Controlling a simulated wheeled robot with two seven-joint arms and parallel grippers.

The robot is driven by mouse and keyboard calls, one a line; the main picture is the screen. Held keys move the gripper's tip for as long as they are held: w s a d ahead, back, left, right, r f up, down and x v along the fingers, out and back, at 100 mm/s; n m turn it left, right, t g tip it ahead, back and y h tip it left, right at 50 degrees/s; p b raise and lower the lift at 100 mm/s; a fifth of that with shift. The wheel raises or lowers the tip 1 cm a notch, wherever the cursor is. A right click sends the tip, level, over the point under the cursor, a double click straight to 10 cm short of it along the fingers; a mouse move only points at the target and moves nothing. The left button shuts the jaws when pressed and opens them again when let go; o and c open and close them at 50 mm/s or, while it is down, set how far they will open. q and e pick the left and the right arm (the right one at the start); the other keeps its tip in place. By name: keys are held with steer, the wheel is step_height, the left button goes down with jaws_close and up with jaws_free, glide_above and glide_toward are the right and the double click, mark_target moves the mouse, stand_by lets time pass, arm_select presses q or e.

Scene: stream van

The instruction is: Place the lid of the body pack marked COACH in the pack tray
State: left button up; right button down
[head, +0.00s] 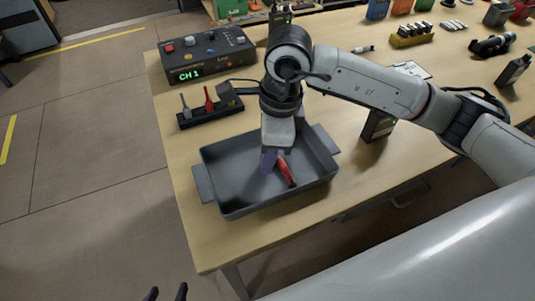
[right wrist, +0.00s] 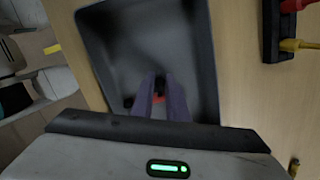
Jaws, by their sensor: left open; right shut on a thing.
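My right gripper (head: 270,160) reaches down into the grey pack tray (head: 204,186). In the right wrist view its fingers (right wrist: 160,88) are shut on a small dark piece, apparently the lid, mostly hidden between them. A red, elongated object (head: 287,174) lies in the tray against the fingertips; a bit of red shows between the fingers in the wrist view. A dark body pack (head: 378,125) stands right of the tray, partly behind my right arm; I cannot read any COACH mark. My left gripper (head: 166,293) is open and empty at the bottom edge, off the table.
A tool rack (head: 210,117) stands just behind the tray, with a CH 1 control box (head: 205,54) beyond it. Another dark pack (head: 513,70) stands at the far right. Several small items fill the back. The table's front edge is close to the tray.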

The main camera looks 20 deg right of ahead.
steer(key=shift+f, duration=0.15)
steer(key=c, duration=1.7)
jaws_free()
steer(key=shift+c, duration=0.2)
step_height(320, 180, up, 12)
steer(key=d, duration=0.1)
steer(key=shift+s+d, duration=0.15)
steer(key=shift+s, duration=0.1)
